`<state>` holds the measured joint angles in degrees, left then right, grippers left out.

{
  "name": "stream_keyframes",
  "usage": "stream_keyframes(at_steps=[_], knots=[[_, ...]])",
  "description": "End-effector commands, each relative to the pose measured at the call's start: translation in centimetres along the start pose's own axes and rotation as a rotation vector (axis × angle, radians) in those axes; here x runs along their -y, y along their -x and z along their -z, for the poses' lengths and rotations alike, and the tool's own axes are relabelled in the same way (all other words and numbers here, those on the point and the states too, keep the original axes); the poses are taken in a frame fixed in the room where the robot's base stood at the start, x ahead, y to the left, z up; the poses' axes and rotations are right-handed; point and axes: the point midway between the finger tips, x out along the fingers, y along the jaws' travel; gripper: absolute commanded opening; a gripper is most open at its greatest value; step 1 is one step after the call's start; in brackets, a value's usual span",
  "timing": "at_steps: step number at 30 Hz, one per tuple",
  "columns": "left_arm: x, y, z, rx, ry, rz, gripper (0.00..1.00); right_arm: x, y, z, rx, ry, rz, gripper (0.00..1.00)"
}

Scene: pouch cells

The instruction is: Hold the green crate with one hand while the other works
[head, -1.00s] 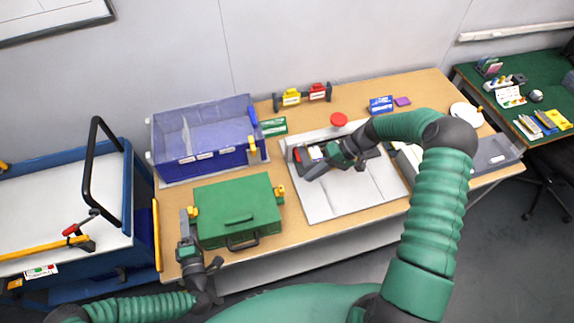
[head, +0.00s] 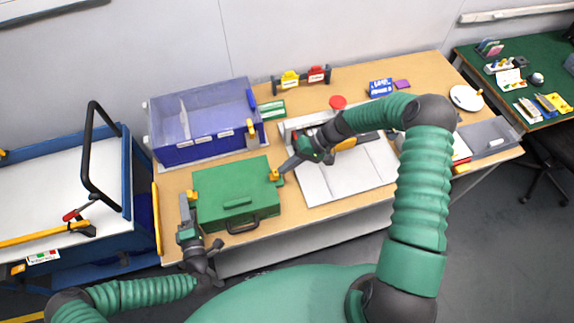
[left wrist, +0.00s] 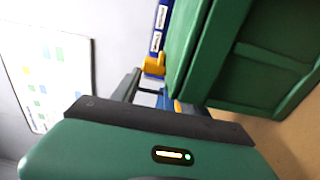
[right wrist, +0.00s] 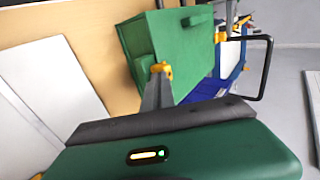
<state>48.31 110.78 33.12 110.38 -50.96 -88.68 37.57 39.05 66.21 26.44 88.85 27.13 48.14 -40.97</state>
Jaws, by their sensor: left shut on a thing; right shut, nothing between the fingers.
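The green crate (head: 235,192) lies closed on the wooden table, with a dark handle at its front. A yellow latch (head: 276,174) sits on its right side, and another (head: 192,197) on its left. My left gripper (head: 187,208) is at the crate's left side, shut on the left yellow part; the left wrist view shows this part (left wrist: 154,66) by the fingertips. My right gripper (head: 285,170) is shut and empty with its tips at the right latch. In the right wrist view this latch (right wrist: 161,68) is just beyond the fingertips; contact is unclear.
A blue see-through bin (head: 205,122) stands behind the crate. A white tray (head: 345,172) lies to the right. A yellow and red clamp stand (head: 303,78) is at the back. A blue cart (head: 122,215) with a black handle stands at the left.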

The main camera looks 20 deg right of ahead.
Motion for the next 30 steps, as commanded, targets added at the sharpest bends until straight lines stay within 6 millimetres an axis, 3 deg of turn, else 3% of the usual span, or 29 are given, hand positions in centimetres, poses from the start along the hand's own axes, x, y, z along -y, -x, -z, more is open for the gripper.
stream_keyframes(at_steps=[9,14,19,24,30], knots=[[0.3,0.1,-0.3,0.007,0.0,0.008,0.0,0.4,-0.5,-0.1,0.005,0.001,0.005,0.0],[0.3,0.1,-0.3,0.008,0.0,0.008,0.0,-0.4,0.3,-0.1,0.002,-0.001,0.004,0.0],[0.3,0.2,-0.2,0.006,0.0,0.008,0.0,-3.0,2.9,0.0,-0.004,-0.002,0.0,0.0],[0.3,0.2,-0.2,0.005,0.0,0.009,0.0,-2.8,7.4,0.1,-0.006,0.001,-0.002,0.0],[0.3,0.1,-0.2,0.005,0.0,0.009,0.0,-2.8,11.3,0.1,-0.004,0.0,-0.001,0.0]])
